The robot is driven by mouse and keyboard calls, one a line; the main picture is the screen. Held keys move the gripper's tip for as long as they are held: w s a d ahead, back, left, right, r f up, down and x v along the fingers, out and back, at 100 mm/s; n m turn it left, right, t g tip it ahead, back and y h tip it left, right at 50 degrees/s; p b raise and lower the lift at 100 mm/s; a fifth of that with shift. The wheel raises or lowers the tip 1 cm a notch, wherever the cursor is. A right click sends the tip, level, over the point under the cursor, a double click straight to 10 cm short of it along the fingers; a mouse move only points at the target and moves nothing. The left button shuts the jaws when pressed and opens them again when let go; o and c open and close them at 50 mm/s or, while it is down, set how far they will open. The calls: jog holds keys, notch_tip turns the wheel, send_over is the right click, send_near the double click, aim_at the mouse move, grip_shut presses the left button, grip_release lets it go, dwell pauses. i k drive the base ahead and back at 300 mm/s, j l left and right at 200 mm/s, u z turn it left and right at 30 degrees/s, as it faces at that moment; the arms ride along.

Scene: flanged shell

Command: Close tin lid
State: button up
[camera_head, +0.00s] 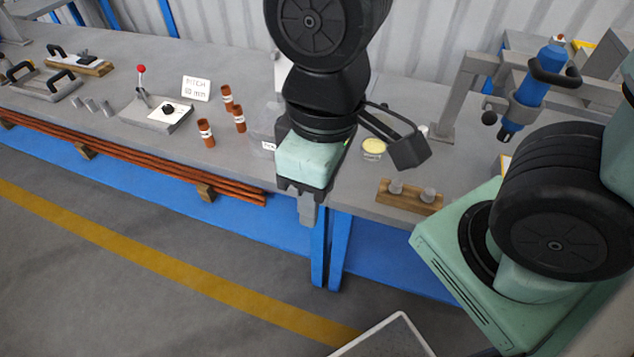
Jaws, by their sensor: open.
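A small round tin (373,148) with a pale yellow top or contents stands on the workbench, just right of my wrist. It is small in view, and I cannot tell how its lid sits. My gripper (307,212) points down near the front edge of the bench, to the left of the tin and nearer to me. Its fingers are seen nearly edge-on, open, with nothing visible between them. My gripper and wrist hide part of the bench behind them.
A wooden block with grey pegs (410,196) lies at the bench's front edge, right of my gripper. A blue tool (535,92) on a stand is at right. The grey bench top (230,165) has free room at left.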

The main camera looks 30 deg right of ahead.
aim_at(386, 119)
jog(key=z, duration=0.75)
